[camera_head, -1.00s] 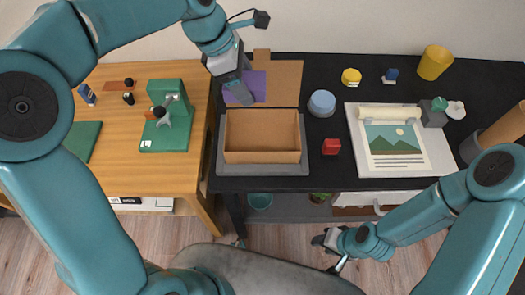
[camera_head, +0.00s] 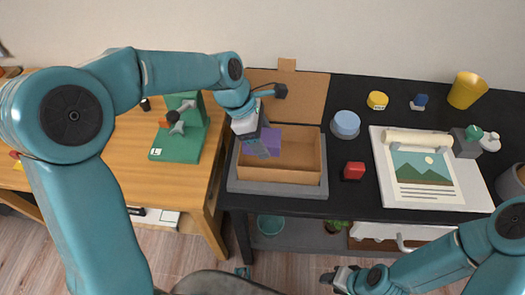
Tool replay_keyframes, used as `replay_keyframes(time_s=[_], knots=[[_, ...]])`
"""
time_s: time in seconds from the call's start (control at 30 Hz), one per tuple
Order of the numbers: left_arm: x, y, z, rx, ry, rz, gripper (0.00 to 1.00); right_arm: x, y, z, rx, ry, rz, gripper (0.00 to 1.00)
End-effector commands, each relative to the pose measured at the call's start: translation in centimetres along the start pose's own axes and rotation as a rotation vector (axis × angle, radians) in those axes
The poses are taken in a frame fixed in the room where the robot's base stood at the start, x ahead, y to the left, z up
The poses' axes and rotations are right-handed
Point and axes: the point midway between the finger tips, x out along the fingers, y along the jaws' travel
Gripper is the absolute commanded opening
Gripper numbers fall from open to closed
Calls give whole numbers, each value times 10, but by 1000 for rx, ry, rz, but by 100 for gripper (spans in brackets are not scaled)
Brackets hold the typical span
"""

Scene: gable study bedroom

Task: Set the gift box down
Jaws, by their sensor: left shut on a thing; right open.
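The purple gift box (camera_head: 268,138) is at the open brown carton (camera_head: 313,152), over its left back part. My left gripper (camera_head: 260,147) is shut on the gift box and partly covers it. I cannot tell whether the gift box touches the carton's floor. My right gripper (camera_head: 331,278) is open and empty, low in front of the desk.
Right of the carton are a red block (camera_head: 354,171) and a light blue round tin (camera_head: 346,124). A picture sheet (camera_head: 424,172) lies further right. A green stand (camera_head: 178,146) is on the wooden desk at left. The black desk front right of the red block is narrow.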

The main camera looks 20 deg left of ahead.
Motion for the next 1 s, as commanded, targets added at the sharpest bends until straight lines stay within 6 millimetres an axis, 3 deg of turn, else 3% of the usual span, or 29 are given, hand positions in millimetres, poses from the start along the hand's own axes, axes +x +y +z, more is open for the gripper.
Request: replay_keyframes(time_s=[0.27, 0.67, 0.7, 0.77, 1.0], knots=[[46, -1, -19, -1, 0, -4, 33, 8, 3, 0, 0, 0, 0, 43], [51, 0, -21, 0, 0, -2, 33, 9, 3, 0, 0, 0, 0, 43], [52, 0, -22, 0, 0, -2, 71, 9, 3, 0, 0, 0, 0, 43], [51, 0, -21, 0, 0, -2, 91, 9, 3, 0, 0, 0, 0, 43], [51, 0, -21, 0, 0, -2, 94, 9, 3, 0, 0, 0, 0, 43]])
